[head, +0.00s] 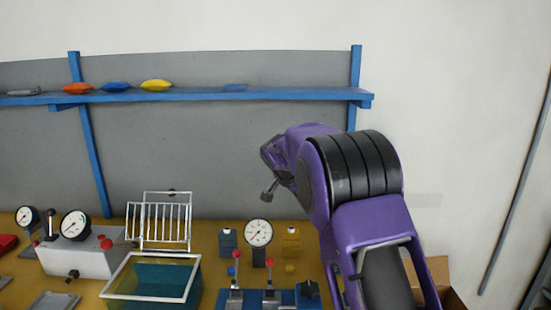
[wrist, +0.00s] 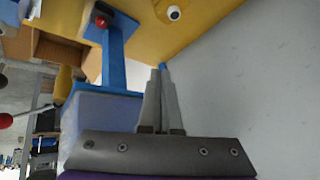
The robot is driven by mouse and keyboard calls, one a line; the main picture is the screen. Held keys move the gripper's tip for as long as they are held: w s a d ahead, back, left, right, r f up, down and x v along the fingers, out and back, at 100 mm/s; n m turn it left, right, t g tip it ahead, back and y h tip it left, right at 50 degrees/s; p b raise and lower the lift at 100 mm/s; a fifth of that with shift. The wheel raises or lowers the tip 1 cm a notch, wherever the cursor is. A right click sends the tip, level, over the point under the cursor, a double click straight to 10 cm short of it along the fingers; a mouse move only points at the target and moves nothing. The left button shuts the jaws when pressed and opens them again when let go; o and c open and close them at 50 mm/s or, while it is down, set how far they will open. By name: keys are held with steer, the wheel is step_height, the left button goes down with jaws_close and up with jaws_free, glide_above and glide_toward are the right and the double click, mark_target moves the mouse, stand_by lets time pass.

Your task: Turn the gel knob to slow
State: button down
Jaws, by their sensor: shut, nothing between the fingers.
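A black knob (head: 308,288) sits at the right end of a blue lever panel (head: 253,303) near the bottom of the head view. Another dark knob (head: 73,275) is on the front of a grey gauge box (head: 60,262) at the left. I cannot read a label or "slow" mark on either, so I cannot tell which is the gel knob. My gripper (head: 267,197) is held above the bench, higher than the panel and apart from both knobs. In the wrist view its fingers (wrist: 162,70) are together and empty.
Two red-topped levers stand on the panel, with a dial gauge (head: 258,233) behind. A white-rimmed teal tank (head: 151,296) and white rack (head: 165,222) are left of it. A blue shelf (head: 215,97) with small colored bags crosses the back. A cardboard box (head: 437,272) is at right.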

steer(key=s+d+f+g+b, duration=0.1)
steer(key=d+f, duration=0.1)
steer(key=f, duration=0.3)
steer(key=s+d+f+g, duration=0.1)
steer(key=d+f, duration=0.1)
steer(key=f, duration=0.3)
steer(key=s+d+f+g+h+b, duration=0.1)
steer(key=s+d+f, duration=0.1)
steer(key=f, duration=0.3)
steer(key=shift+d+f+m+b, duration=0.15)
steer(key=shift+f+m+b, duration=0.2)
steer(key=shift+m, duration=0.05)
steer(key=shift+f+b, duration=0.8)
steer(key=shift+b, duration=0.25)
